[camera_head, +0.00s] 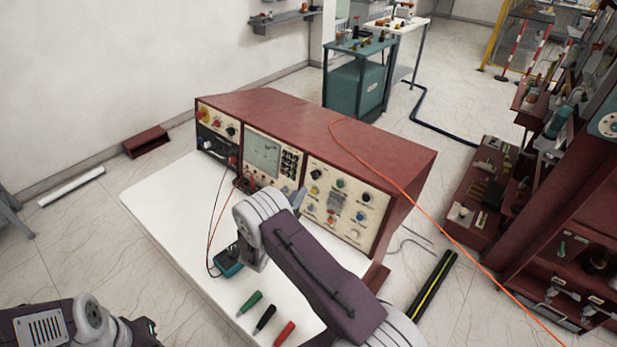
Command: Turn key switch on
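A long red control console (290,115) stands on a white table. Its front has three cream panels with knobs, lamps and a meter screen. The right panel (341,208) carries several coloured buttons and knobs; the key switch is too small to tell apart for sure. My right arm reaches over the table from the bottom right. My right gripper (298,198) shows only as a small grey piece in front of the console, between the middle and right panels. The arm hides most of it, so its opening and any contact are unclear. My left arm is at the bottom left, its gripper out of view.
Green, black and red probes (264,318) lie at the table's front. A small teal device (228,261) with red and black leads sits on the white table (165,210). An orange cable (420,205) runs over the console's right end. A dark red rack (560,230) stands right.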

